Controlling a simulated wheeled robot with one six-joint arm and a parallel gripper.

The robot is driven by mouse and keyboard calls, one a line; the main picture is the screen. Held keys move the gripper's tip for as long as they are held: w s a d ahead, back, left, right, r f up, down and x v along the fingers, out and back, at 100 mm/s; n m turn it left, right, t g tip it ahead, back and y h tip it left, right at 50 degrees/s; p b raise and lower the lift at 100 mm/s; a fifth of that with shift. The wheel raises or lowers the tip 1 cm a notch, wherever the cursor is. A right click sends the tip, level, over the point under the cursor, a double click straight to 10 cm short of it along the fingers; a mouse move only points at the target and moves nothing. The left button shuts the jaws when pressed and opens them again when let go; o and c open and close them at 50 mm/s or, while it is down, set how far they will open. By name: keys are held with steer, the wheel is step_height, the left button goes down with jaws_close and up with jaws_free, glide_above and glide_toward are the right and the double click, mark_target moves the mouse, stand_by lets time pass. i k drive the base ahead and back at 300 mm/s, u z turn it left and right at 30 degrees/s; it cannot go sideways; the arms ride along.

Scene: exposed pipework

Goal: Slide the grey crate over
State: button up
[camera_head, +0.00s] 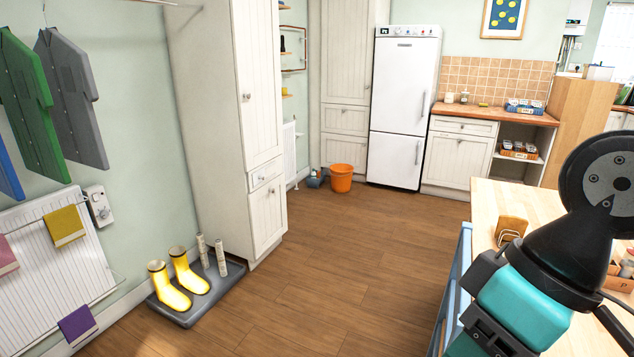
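I cannot make out a grey crate in the head view. A flat grey tray (187,318) lies on the floor by the left wall, with yellow boots (170,288) and two pale upright posts on it. My arm fills the lower right, with a teal link and black joints. It hides part of the wooden worktop. My gripper's fingers do not show.
The wooden worktop (510,197) on the right bears a wooden holder (510,228) and small boxes. An orange bucket (341,178) stands near the white fridge (403,108). A tall white cupboard (215,110) stands left. The middle floor is clear.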

mark_target(311, 182)
steer(key=k, duration=1)
steer(key=u, duration=0.5)
steer(key=i, duration=4.35)
steer(key=z, duration=0.9)
steer(key=i, duration=0.85)
steer(key=z, duration=0.05)
